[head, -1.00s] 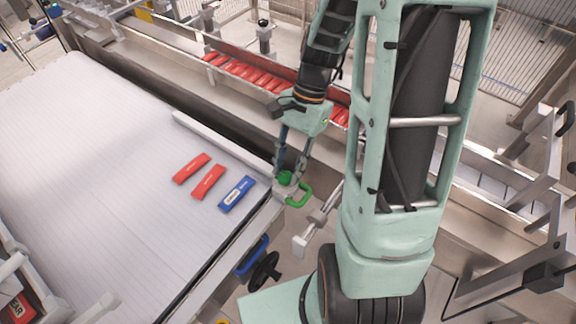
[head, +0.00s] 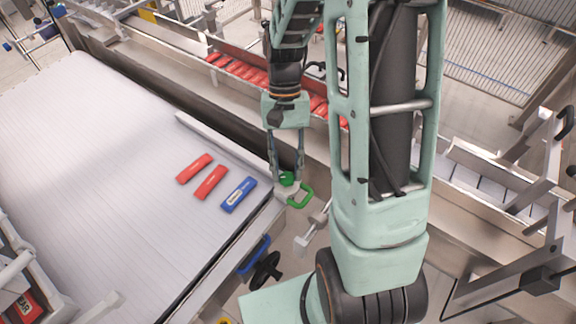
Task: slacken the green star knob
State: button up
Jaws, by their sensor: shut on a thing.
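The green star knob (head: 287,178) sits on a metal bracket at the right corner of the white belt. My gripper (head: 287,180) reaches down from above and is shut on the knob, one finger on each side. The fingers partly hide the knob.
Two red packs (head: 203,175) and a blue pack (head: 239,194) lie on the white belt (head: 100,180) left of the knob. A guide rail (head: 215,142) runs behind them. A black handwheel (head: 265,270) is below. A row of red packs (head: 240,72) lies in the channel behind.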

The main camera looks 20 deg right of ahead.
jog(key=n, duration=0.1)
jog(key=n+h, duration=0.1)
jog(key=n, duration=0.2)
jog(key=shift+a+n+h, duration=0.25)
jog(key=shift+n+h, duration=0.05)
jog(key=shift+h, duration=0.1)
jog(key=n+h, duration=0.1)
jog(key=n, duration=0.2)
jog(key=shift+a+n, duration=0.15)
jog(key=shift+n, duration=0.25)
jog(key=n, duration=0.2)
jog(key=n+t+h, duration=0.1)
jog(key=n, duration=0.1)
jog(key=shift+s+a+h, duration=0.1)
jog(key=shift+a+h, duration=0.05)
jog(key=shift+h, duration=0.15)
jog(key=shift+s+n+t+h, duration=0.1)
jog(key=shift+n+t+h, duration=0.5)
jog(key=shift+n, duration=1.2)
jog(key=shift+a, duration=0.1)
jog(key=o, duration=1.2)
jog(key=shift+c, duration=0.2)
jog(key=shift+r, duration=0.1)
